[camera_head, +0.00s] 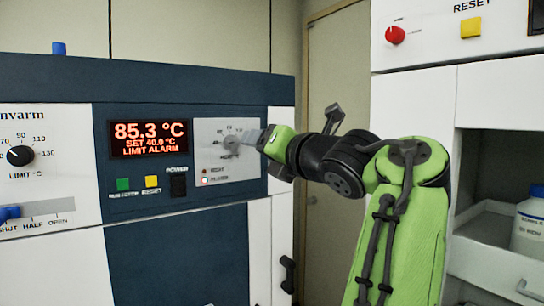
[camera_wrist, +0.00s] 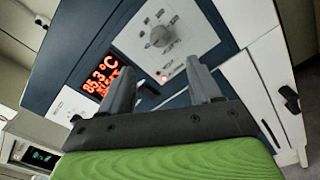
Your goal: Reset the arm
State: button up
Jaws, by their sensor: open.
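My green and black arm reaches in from the right in the head view. My gripper (camera_head: 252,137) is in front of the light knob panel on the dark blue machine front. In the wrist view, my gripper (camera_wrist: 162,88) has its two grey fingers apart with nothing between them. A grey round knob (camera_wrist: 163,36) lies beyond the fingertips, apart from them in that view. In the head view the knob (camera_head: 232,144) is just left of the fingers, and I cannot tell whether they touch it.
The display (camera_head: 149,139) reads 85.3 °C, SET 40.0 °C, LIMIT ALARM. Below it are a green button (camera_head: 123,184), a yellow RESET button (camera_head: 152,181) and a black POWER switch (camera_head: 179,185). A white cabinet (camera_head: 415,95) with an open bay and a bottle (camera_head: 528,225) stands at right.

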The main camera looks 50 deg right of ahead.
jog(key=v, duration=0.2)
jog(key=shift+s, duration=0.35)
jog(key=w+a+f+m+g+y+p, duration=0.2)
jog(key=w+a+f+m+g+y, duration=0.15)
jog(key=a+f+m, duration=1.25)
jog(key=s+a+f+m+g, duration=0.2)
jog(key=s+a+f+m, duration=0.1)
jog(key=s+f, duration=0.2)
jog(key=s+a+f+m+g+y, duration=0.1)
jog(key=s+a+f+m+g, duration=0.2)
jog(key=f, duration=0.5)
jog(key=s+a+f+m+g+p, duration=0.1)
jog(key=s+a+f+m+g, duration=0.2)
jog(key=s+f, duration=0.3)
jog(key=shift+s+a+f+m, duration=0.4)
jog(key=shift+a+f+m, duration=0.25)
jog(key=shift+f, duration=0.1)
